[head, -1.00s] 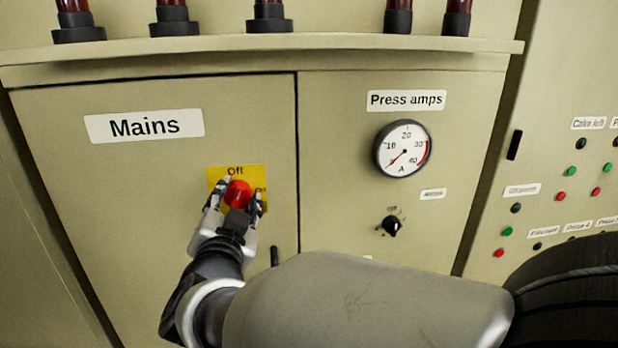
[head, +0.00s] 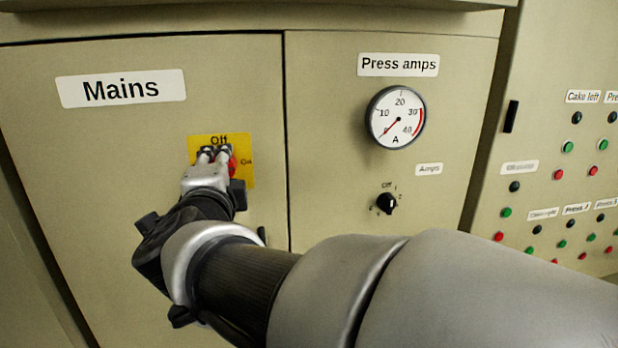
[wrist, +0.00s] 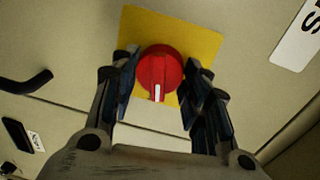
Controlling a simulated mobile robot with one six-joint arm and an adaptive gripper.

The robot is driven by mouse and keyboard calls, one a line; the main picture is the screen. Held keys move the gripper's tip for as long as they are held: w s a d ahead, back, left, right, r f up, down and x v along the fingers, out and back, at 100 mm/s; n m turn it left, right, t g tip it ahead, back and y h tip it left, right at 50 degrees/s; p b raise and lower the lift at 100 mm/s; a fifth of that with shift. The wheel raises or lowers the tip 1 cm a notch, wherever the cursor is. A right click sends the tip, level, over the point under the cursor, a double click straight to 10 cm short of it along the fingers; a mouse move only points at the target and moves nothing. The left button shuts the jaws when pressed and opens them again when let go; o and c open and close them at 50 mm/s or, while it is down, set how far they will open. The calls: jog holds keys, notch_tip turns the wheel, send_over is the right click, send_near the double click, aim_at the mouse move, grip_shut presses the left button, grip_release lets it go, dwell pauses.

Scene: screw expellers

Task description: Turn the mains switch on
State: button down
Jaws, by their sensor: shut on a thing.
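The mains switch is a red round knob (head: 232,166) on a yellow plate (head: 247,178) with "Off" at its top and "On" at its right, below the "Mains" label (head: 121,88). My gripper (head: 215,153) is at the plate and covers much of the knob in the head view. In the wrist view the red knob (wrist: 160,68) sits between the two fingers of my gripper (wrist: 161,75), which is shut on it. The knob's white mark points down in that picture. The plate's words cannot be read there, and the head view hides the mark.
A black handle (head: 261,235) is on the cabinet door just below and right of the plate; it also shows in the wrist view (wrist: 28,82). To the right are the press amps meter (head: 396,117), a small black selector (head: 386,203) and a panel of buttons (head: 568,147).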

jog(key=shift+r+m+b, duration=0.1)
jog(key=shift+m+b, duration=0.75)
jog(key=shift+m, duration=0.35)
jog(key=shift+y, duration=0.3)
jog(key=c, duration=0.9)
grip_release()
jog(key=shift+v, duration=6)
jog(key=shift+w, duration=0.1)
